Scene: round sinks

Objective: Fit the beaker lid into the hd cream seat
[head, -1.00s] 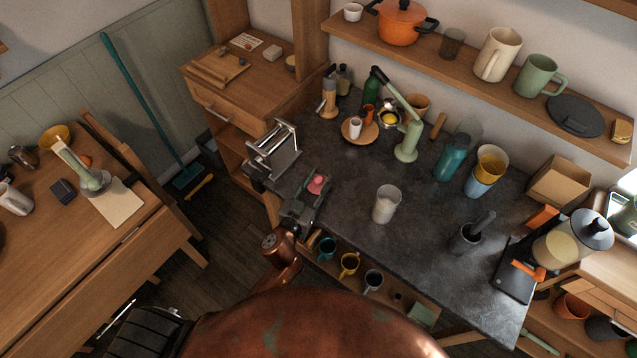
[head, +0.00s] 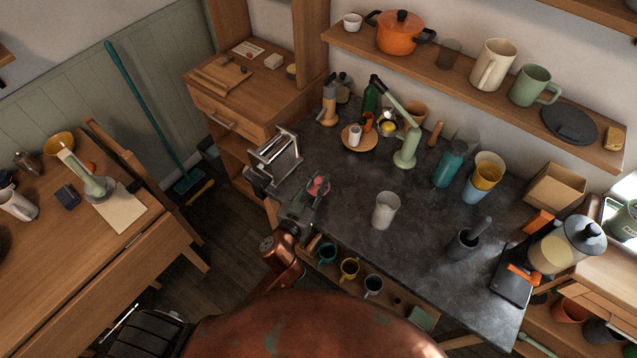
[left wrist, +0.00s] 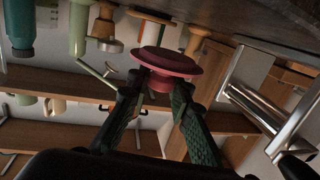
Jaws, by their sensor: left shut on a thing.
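The red-pink lid (head: 319,185) is in my left gripper (head: 308,197), over the front left part of the dark counter. In the left wrist view the lid (left wrist: 168,62) has a wide round flange and a narrower plug, and the fingertips (left wrist: 157,88) are shut on the plug. The lid looks tilted in the head view. A pale, whitish cup (head: 385,210) stands upright on the counter, to the right of the gripper and apart from it; it may be the cream seat, but I cannot tell for sure. My right gripper is not in view.
A metal pasta-machine-like device (head: 274,158) stands close to the left of my gripper. The counter around the pale cup is clear.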

